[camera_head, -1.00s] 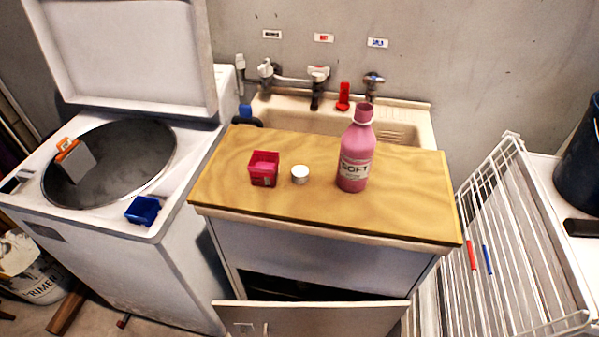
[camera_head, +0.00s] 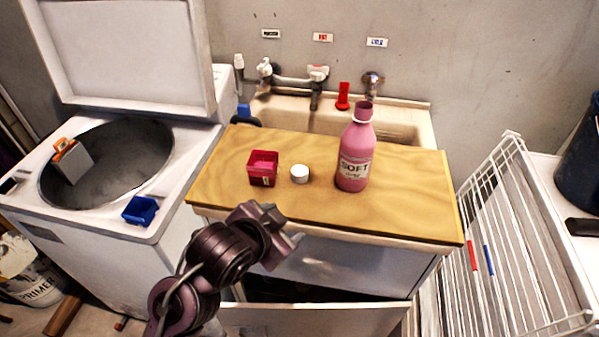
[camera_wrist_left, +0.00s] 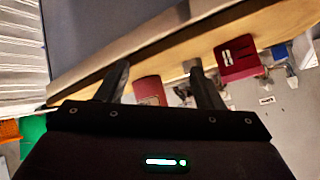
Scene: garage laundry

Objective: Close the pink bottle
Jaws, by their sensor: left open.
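The pink bottle (camera_head: 355,155) stands upright on the wooden counter board (camera_head: 410,210) in the head view. Its neck looks uncapped. A small white round cap (camera_head: 300,174) lies on the board left of the bottle, apart from it. My left gripper (camera_head: 289,245) is in front of the board's front edge, below and nearer than the cap, touching neither. In the left wrist view its two fingers (camera_wrist_left: 160,88) are spread with nothing held. A reddish object, probably the bottle, shows beyond the gap between them. My right gripper is not in view.
A red square container (camera_head: 263,168) stands left of the cap. The sink with taps (camera_head: 317,88) is behind the board. An open washer (camera_head: 130,215) is at left and a white wire rack (camera_head: 510,240) at right.

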